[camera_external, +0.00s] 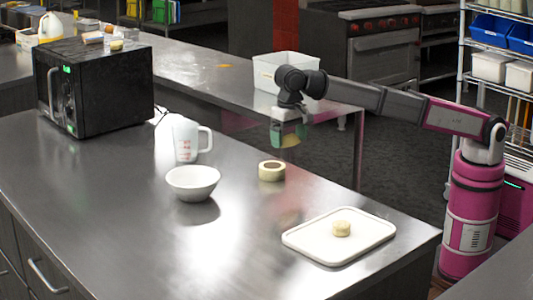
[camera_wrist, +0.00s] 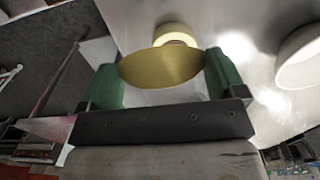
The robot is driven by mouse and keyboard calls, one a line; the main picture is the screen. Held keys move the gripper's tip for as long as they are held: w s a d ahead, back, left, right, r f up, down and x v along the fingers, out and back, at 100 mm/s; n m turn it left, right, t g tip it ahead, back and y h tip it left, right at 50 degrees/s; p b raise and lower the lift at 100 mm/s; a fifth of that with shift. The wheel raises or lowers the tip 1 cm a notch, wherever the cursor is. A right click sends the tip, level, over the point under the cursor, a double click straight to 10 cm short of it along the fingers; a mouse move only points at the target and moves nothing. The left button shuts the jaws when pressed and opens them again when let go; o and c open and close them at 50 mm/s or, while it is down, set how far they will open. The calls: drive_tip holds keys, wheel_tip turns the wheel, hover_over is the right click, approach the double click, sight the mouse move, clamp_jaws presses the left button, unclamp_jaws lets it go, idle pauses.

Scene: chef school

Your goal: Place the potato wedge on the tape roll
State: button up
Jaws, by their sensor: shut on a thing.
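My gripper (camera_external: 289,133) has green finger pads and is shut on the potato wedge (camera_external: 291,141), above the counter's far edge. In the wrist view the wedge (camera_wrist: 160,66) is a smooth yellow oval face spanning between the two pads of my gripper (camera_wrist: 164,80). The tape roll (camera_external: 272,171) is a cream ring lying flat on the counter, below and slightly left of my gripper in the external view. In the wrist view the tape roll (camera_wrist: 174,30) shows just beyond the wedge, which hides its near part. The wedge is apart from the roll.
A white bowl (camera_external: 192,182) and a measuring jug (camera_external: 187,141) stand left of the roll. A white tray (camera_external: 312,247) with a small pale round item (camera_external: 342,228) lies at the front right. A black microwave (camera_external: 110,83) stands at the back left. Counter around the roll is clear.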

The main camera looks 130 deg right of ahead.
hover_over(271, 165)
wheel_tip(271, 165, down, 4)
drive_tip(key=shift+s+a+r, duration=0.1)
drive_tip(key=shift+f, duration=2)
drive_tip(key=shift+f, duration=0.1)
drive_tip(key=o, duration=0.6)
drive_tip(key=shift+o, duration=0.2)
wheel_tip(271, 165, up, 12)
drive_tip(key=shift+s, duration=0.1)
